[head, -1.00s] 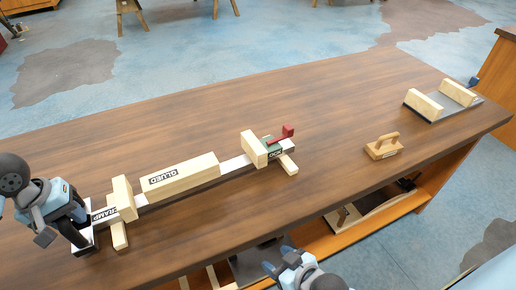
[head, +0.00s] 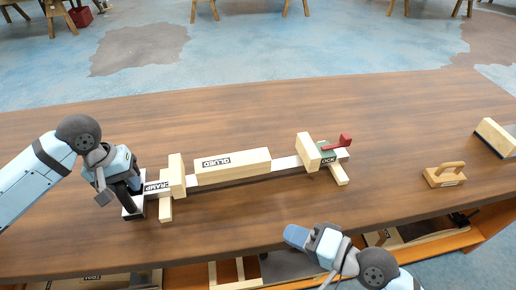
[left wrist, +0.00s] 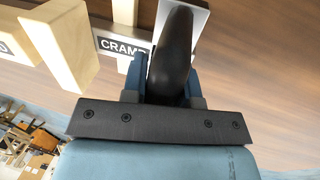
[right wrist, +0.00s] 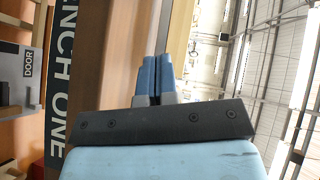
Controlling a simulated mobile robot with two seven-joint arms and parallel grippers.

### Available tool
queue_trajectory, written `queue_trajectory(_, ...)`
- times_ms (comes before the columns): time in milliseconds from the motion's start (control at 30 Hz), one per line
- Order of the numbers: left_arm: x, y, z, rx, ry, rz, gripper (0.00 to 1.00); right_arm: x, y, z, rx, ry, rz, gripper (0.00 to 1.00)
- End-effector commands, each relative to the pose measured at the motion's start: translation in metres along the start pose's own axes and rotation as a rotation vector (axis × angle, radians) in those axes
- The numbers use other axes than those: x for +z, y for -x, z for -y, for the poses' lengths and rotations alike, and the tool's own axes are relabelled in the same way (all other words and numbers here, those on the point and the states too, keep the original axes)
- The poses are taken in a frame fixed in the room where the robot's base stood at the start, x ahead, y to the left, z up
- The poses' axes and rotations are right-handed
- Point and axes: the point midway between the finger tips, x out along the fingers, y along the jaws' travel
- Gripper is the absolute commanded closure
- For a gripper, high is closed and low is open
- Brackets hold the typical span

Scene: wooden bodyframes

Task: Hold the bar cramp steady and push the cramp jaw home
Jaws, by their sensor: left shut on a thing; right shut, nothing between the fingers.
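The bar cramp (head: 287,163) lies along the bench, its metal bar running from lower left to upper right. At its left end is a wooden block (head: 177,176) beside the CRAMP label, which also shows in the left wrist view (left wrist: 122,47). The cramp jaw (head: 308,151), a pale wooden block with a green part and red lever (head: 345,141), is at the right end. A glued block (head: 233,166) lies between them, apart from the jaw. My left gripper (head: 132,203) is shut on the dark handle (left wrist: 174,50) at the cramp's left end. My right gripper (head: 297,236) is shut and empty at the bench's front edge.
A wooden block with a handle (head: 445,175) stands on the right of the bench. A pale block on a dark plate (head: 497,137) is at the far right. Shelves lie below the front edge. The bench behind the cramp is clear.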

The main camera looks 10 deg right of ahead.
Motion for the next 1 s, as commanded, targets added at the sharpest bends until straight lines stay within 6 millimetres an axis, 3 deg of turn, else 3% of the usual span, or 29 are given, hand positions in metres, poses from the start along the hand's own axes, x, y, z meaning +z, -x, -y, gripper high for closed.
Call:
queue_trajectory(200,0.000,-0.001,-0.001,0.001,-0.002,0.001,1.00,-0.061,0.012,0.010,0.128,0.208,0.070,1.00)
queue_trajectory(367,0.000,0.000,-0.001,0.001,-0.002,0.001,1.00,-0.118,0.021,0.001,0.276,0.356,0.173,1.00)
queue_trajectory(500,0.000,0.000,-0.001,0.001,-0.001,0.000,1.00,-0.181,0.041,0.004,0.415,0.482,0.277,1.00)
queue_trajectory(633,0.000,0.000,0.000,0.001,-0.001,0.000,1.00,-0.227,0.065,0.016,0.511,0.560,0.356,1.00)
queue_trajectory(800,0.000,0.000,0.000,0.001,-0.001,0.000,1.00,-0.260,0.088,0.031,0.577,0.612,0.417,1.00)
queue_trajectory(1000,0.000,0.000,0.000,0.001,-0.001,-0.001,1.00,-0.266,0.088,0.029,0.595,0.623,0.439,1.00)
